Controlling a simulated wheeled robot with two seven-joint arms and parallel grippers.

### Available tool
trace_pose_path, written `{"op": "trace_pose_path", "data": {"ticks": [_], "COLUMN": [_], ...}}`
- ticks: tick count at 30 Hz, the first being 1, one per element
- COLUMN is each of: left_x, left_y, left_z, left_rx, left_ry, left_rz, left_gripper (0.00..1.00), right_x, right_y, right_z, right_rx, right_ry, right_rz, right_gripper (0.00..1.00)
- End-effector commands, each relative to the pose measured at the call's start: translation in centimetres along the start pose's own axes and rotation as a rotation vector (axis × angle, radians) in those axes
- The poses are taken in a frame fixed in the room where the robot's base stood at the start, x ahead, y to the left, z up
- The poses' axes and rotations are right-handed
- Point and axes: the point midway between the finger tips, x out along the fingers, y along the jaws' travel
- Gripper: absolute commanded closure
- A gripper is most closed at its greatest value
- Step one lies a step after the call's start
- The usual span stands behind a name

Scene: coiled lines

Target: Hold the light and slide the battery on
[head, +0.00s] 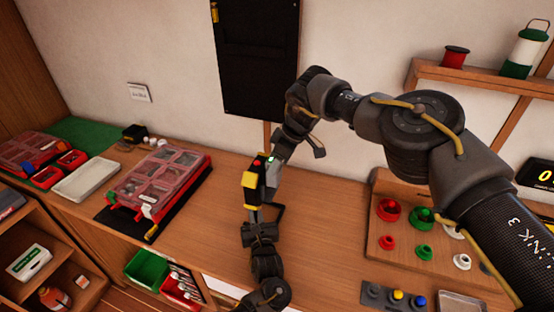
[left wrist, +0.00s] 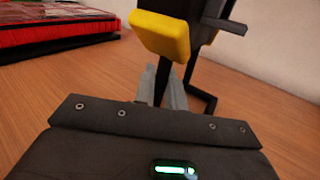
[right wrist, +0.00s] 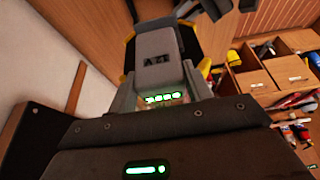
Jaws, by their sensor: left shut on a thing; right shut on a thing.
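The work light (head: 251,181), black with yellow parts, is held above the bench in the middle of the head view. Its yellow part shows large in the left wrist view (left wrist: 162,36). My left gripper (head: 258,213) comes up from below, shut on the light; its fingers hide the gripped part. The grey battery (right wrist: 158,55), with a row of small green lights, is between the fingers of my right gripper (right wrist: 165,98), which is shut on it. The battery is right beside the light's black and yellow body. I cannot tell whether they touch or are joined.
A red case with clear lids (head: 163,180) lies left of the arms. A pegboard with red, green and white rings (head: 400,240) stands right. A black panel (head: 256,60) hangs on the wall behind. Bare bench (head: 325,220) lies between the arms and the pegboard.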

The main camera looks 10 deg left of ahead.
Motion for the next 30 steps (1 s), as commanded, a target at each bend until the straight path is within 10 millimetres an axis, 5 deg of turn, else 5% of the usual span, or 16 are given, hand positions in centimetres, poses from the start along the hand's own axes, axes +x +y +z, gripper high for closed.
{"op": "trace_pose_path", "data": {"ticks": [30], "left_x": [-0.1], "left_y": [0.0], "left_z": [-0.1], "left_rx": [0.001], "left_ry": [0.002], "left_rz": [-0.001], "left_gripper": [1.0], "right_x": [1.7], "right_y": [0.0], "right_z": [0.7], "right_rx": [0.001], "right_ry": [0.001], "right_rz": [0.0], "right_gripper": [0.82]}}
